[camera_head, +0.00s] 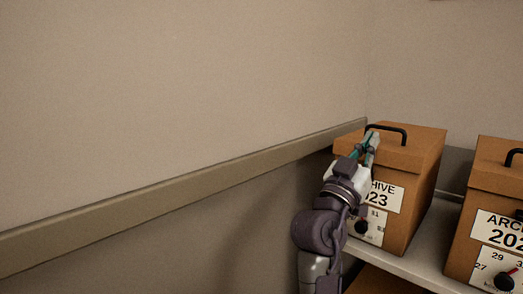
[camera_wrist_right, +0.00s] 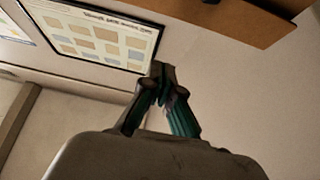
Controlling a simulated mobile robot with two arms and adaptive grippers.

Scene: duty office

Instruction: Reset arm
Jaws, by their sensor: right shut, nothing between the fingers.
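My right gripper (camera_head: 370,142) is raised in front of a brown archive box, near the box's top left edge and black handle. Its arm covers part of the box's label. In the right wrist view the fingers (camera_wrist_right: 163,75) are closed together with nothing between them. Whether the gripper touches the box cannot be told from the head view. My left gripper is in neither view.
The brown archive box (camera_head: 417,175) stands on a light shelf (camera_head: 427,262). A second archive box (camera_head: 490,185) stands to its right. A wall rail (camera_head: 180,195) runs along the left wall. The wrist view shows a framed chart (camera_wrist_right: 95,35).

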